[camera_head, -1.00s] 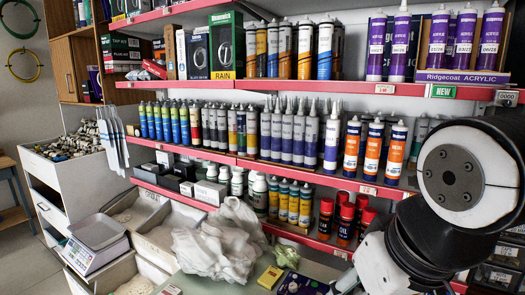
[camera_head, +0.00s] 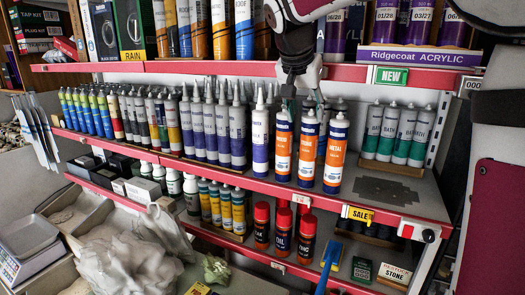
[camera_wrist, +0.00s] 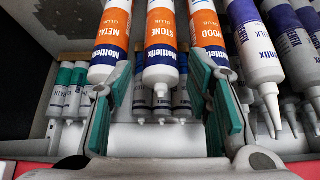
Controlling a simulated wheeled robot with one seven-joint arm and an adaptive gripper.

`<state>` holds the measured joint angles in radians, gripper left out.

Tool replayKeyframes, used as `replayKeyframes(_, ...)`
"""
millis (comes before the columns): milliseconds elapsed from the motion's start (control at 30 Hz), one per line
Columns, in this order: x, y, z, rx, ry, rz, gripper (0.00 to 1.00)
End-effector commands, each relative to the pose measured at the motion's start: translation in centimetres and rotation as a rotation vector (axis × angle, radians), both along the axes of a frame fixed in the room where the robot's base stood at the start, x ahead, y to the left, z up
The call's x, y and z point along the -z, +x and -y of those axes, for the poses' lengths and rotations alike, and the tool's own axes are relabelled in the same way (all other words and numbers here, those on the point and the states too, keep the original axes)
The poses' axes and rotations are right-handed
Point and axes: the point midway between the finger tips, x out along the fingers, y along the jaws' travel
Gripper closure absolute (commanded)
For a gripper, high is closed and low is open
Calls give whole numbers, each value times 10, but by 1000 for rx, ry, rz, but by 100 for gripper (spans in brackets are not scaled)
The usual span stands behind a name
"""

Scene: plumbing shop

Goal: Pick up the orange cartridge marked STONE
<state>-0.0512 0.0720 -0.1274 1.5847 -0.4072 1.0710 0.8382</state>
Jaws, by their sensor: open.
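Three orange, white and blue cartridges stand upright on the middle shelf. The middle one, STONE (camera_head: 309,150), reads "STONE GLUE" in the wrist view (camera_wrist: 170,42). METAL (camera_head: 335,155) stands to its right in the head view and WOOD (camera_head: 283,148) to its left; in the wrist view METAL (camera_wrist: 111,38) is left and WOOD (camera_wrist: 210,40) is right. My gripper (camera_head: 302,100) is over the trio, pointing down from above. In the wrist view its teal-padded fingers (camera_wrist: 170,95) are apart, one on each side of STONE's nozzle end. Contact cannot be told.
Purple-and-white cartridges (camera_head: 260,135) stand close beside WOOD. Green-banded white cartridges (camera_head: 395,132) stand to the right of the trio. The upper shelf edge (camera_head: 200,68) runs just behind my gripper. Bare shelf (camera_head: 420,195) lies right of METAL, with a SALE tag (camera_head: 358,214) on the edge.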

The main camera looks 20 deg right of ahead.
Motion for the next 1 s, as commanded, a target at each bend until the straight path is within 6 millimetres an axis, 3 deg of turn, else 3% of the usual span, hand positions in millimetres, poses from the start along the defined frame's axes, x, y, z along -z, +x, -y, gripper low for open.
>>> replayKeyframes(300,49,21,23,1,2,-3,54)
replayKeyframes(1000,104,48,47,0,1,-1,54)
